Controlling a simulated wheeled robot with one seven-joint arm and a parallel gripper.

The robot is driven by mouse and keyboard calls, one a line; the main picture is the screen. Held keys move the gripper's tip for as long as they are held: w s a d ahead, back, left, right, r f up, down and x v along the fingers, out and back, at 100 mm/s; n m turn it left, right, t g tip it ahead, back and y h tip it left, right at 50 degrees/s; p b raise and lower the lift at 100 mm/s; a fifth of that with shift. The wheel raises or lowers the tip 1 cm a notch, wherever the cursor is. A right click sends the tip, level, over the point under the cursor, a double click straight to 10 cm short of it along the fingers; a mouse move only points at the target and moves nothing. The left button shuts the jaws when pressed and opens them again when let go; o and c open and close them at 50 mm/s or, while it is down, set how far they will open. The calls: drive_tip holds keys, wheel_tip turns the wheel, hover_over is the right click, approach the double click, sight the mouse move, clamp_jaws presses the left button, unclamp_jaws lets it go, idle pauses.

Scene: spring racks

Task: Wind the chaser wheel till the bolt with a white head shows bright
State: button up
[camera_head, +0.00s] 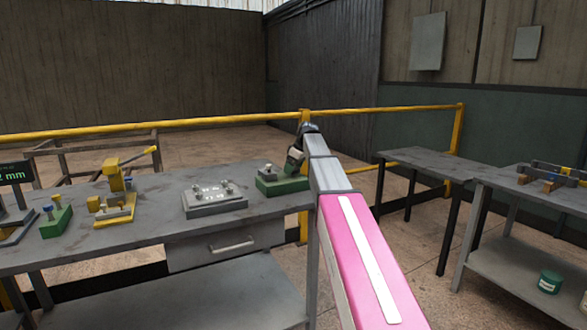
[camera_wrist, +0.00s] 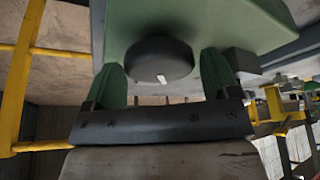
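The chaser wheel appears as a dark round knob with a short white mark (camera_wrist: 148,60) on a green block (camera_wrist: 225,22) in the wrist view. In the head view the green block (camera_head: 283,187) sits at the table's right end, the wheel hidden behind my gripper. My gripper (camera_head: 295,158) is at the block; its two fingers are spread in the wrist view (camera_wrist: 163,75), one either side of the wheel. I cannot tell whether they touch it. A grey plate (camera_head: 215,207) carries several small bolts with pale marks between them; I cannot pick out a white head.
A yellow rail (camera_head: 215,121) runs behind. Another table (camera_head: 425,166) stands to the right, beyond a floor gap.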

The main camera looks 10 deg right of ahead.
drive_tip(key=c, duration=0.6)
drive_tip(key=shift+o, duration=0.2)
drive_tip(key=shift+m, duration=0.3)
drive_tip(key=m+t+h, duration=0.1)
drive_tip(key=m, duration=0.2)
drive_tip(key=shift+s+a, duration=0.1)
drive_tip(key=m+h, duration=0.1)
drive_tip(key=m, duration=0.4)
drive_tip(key=shift+t+h, duration=0.4)
drive_tip(key=m+h, duration=0.2)
drive_tip(key=m, duration=0.3)
drive_tip(key=shift+a, duration=0.1)
drive_tip(key=m+h, duration=0.1)
drive_tip(key=m, duration=0.2)
drive_tip(key=m+g+h, duration=0.1)
drive_tip(key=m, duration=0.2)
drive_tip(key=shift+a+g, duration=0.1)
drive_tip(key=shift+g, duration=0.2)
